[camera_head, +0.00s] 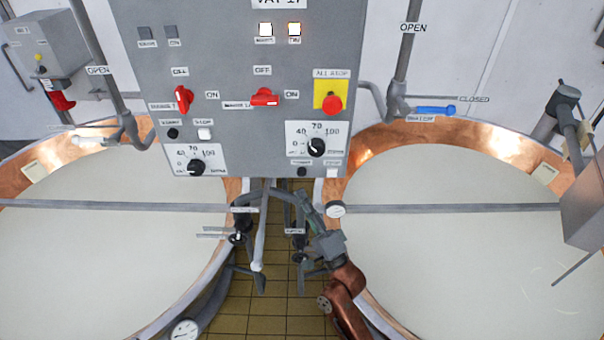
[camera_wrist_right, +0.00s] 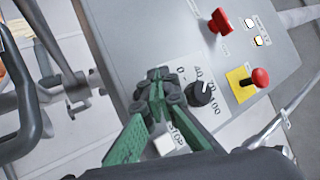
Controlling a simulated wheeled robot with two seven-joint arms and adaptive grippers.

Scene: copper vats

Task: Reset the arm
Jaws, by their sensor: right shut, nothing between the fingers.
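My right arm comes up from the bottom middle of the head view, between the two vats. Its gripper (camera_head: 307,203) is just below the lower edge of the grey control panel (camera_head: 220,70). In the right wrist view the green fingers of this gripper (camera_wrist_right: 158,85) are together and hold nothing. They show in front of the panel, beside a black dial (camera_wrist_right: 200,94) and near a white button (camera_wrist_right: 164,145). I cannot tell from this view whether they touch the panel. My left gripper does not show.
Left vat (camera_head: 100,270) and right vat (camera_head: 470,260) have copper rims and pale contents. The panel has red switches (camera_head: 183,99), a red stop button (camera_head: 332,104) and two lit lamps. A blue-handled valve (camera_head: 435,110) is at right. Pipes and gauges crowd the gap above the tiled floor (camera_head: 270,320).

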